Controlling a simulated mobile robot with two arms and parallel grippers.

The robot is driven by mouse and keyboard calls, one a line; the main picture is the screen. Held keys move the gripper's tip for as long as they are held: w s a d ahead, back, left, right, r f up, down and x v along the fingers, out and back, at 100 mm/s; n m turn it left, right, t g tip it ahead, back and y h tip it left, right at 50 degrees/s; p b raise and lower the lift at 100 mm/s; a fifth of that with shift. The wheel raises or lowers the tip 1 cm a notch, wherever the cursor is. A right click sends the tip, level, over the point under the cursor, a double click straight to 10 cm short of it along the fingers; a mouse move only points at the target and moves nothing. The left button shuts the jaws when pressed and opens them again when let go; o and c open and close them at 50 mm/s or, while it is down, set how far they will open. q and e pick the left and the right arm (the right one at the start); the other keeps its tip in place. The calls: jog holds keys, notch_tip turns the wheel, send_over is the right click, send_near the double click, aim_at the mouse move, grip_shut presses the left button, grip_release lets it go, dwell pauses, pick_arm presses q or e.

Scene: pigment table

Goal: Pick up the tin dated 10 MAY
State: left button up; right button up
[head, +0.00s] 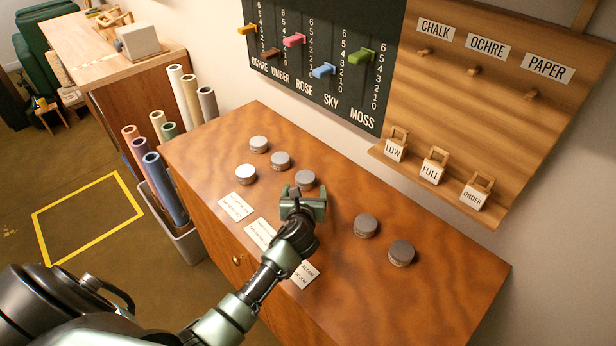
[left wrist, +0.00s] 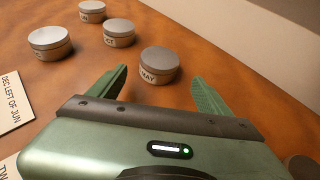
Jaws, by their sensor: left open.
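The tin marked MAY (left wrist: 159,65) is a round grey lidded tin on the wooden cabinet top; only part of its label reads. In the left wrist view it stands just ahead of the gap between the fingertips. In the head view it appears to be the tin (head: 305,179) just beyond my left gripper (head: 303,203). My left gripper is open and empty, with a finger toward either side of the tin; contact cannot be seen. My right gripper is in neither view.
Other similar tins stand near: one (left wrist: 119,32) with a label ending CT, one (left wrist: 50,42) to its left, one (left wrist: 92,11) behind. Two more tins (head: 365,225) (head: 401,252) stand to the right. Paper cards (head: 236,206) lie along the front edge. The cabinet's right end (head: 450,290) is clear.

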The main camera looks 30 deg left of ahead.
aim_at(304, 184)
pick_arm(q)
jog(key=w, duration=0.1)
jog(key=a, duration=0.1)
jog(key=w, duration=0.1)
jog(key=shift+w+a+f, duration=0.15)
jog(key=shift+w+a, duration=0.1)
jog(key=shift+w, duration=0.1)
jog(key=shift+x, duration=1.25)
jog(key=shift+s+f, duration=0.1)
jog(key=c, duration=1.4)
jog(key=shift+c, duration=0.5)
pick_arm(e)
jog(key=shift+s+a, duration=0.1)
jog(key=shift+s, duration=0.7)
